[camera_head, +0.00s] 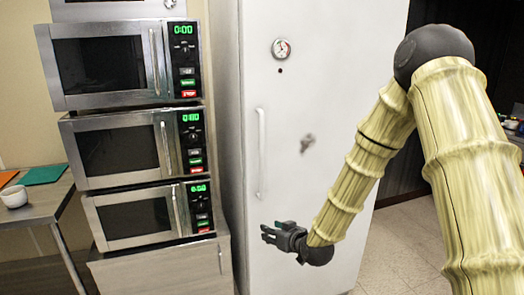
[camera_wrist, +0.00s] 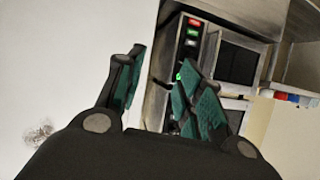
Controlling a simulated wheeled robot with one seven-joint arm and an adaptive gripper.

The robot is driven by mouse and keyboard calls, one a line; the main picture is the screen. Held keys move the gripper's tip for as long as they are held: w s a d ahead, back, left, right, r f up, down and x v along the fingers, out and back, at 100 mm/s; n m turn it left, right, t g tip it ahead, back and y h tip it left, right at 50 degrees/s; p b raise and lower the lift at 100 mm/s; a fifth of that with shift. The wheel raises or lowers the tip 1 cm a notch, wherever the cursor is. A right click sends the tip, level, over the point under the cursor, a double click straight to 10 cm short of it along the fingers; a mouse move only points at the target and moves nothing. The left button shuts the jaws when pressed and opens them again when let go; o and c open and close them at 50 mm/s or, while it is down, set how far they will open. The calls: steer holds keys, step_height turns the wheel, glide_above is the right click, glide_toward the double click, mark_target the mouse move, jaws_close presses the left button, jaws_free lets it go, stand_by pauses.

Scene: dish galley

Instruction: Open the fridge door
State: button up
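The fridge is a tall white unit with its door (camera_head: 300,90) shut, in the middle of the head view. A long vertical white handle (camera_head: 261,153) runs along the left side of the door. A round dial and a dark smudge mark the door's front. My gripper (camera_head: 267,234) is in front of the lower door, just below the handle's lower end, and points left. Its fingers are apart with nothing between them. In the wrist view, the open fingers (camera_wrist: 160,85) show green pads, with the white door (camera_wrist: 60,60) on the left; the handle does not show clearly there.
Several stacked microwaves (camera_head: 125,150) stand left of the fridge on a cabinet (camera_head: 165,272). A metal table (camera_head: 40,205) with a white bowl (camera_head: 14,197) is at the far left. Tiled floor (camera_head: 400,245) is clear right of the fridge.

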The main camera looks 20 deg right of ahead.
mark_target(263, 150)
steer(key=w+d+r+t, duration=0.1)
steer(key=w+r+t, duration=0.1)
steer(key=r, duration=0.5)
steer(key=w+d+r+n+t+y, duration=0.1)
steer(key=w+d+r, duration=0.15)
steer(key=r, duration=0.55)
steer(key=w+r+t, duration=0.2)
steer(key=w+r, duration=0.1)
steer(key=r, duration=0.4)
steer(key=x, duration=0.3)
steer(key=p+x, duration=0.1)
steer(key=x, duration=0.3)
steer(key=p+x, duration=0.1)
steer(key=x, duration=0.2)
steer(key=shift+w+d+f, duration=0.1)
steer(key=shift+w+f, duration=0.05)
steer(key=shift+f, duration=0.1)
steer(key=shift+c, duration=0.4)
jaws_close()
